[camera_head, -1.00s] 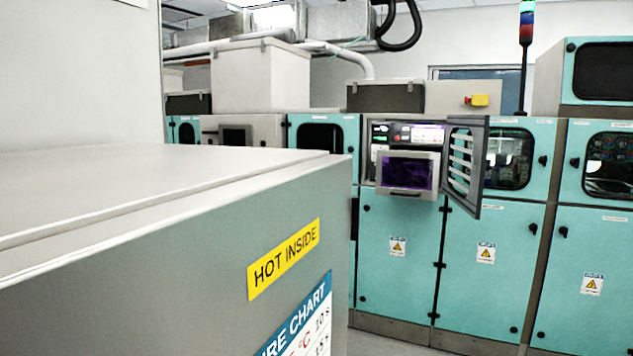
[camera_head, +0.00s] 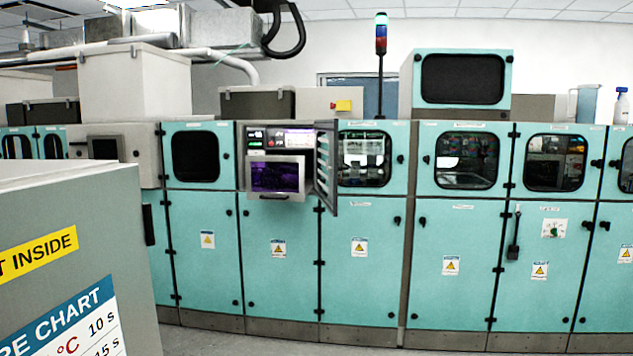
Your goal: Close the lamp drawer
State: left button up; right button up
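The lamp drawer (camera_head: 277,174) shows in the head view left of centre, in the upper row of a teal machine line. It is a grey-framed box with a purple-lit window, and it appears to stick out from its bay. A control panel (camera_head: 280,138) with a lit screen sits just above it. Neither of my grippers is in view.
A grey cabinet (camera_head: 110,215) with a yellow "HOT INSIDE" label fills the near left. Teal cabinets (camera_head: 456,270) run across the back. Grey floor (camera_head: 230,342) shows in front of them. A signal tower (camera_head: 381,40) rises above the line.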

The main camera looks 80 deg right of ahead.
aim_at(297, 192)
jog(key=z, duration=0.4)
jog(key=l+z, duration=0.15)
jog(key=z, duration=0.7)
jog(key=l+z, duration=0.1)
jog(key=z, duration=0.35)
jog(key=i+l, duration=0.25)
jog(key=l, duration=0.2)
jog(key=i+l, duration=0.3)
jog(key=i+l+z, duration=0.1)
jog(key=i+l, duration=0.15)
jog(key=l, duration=0.3)
jog(key=i+l, duration=0.25)
jog(key=l, duration=0.15)
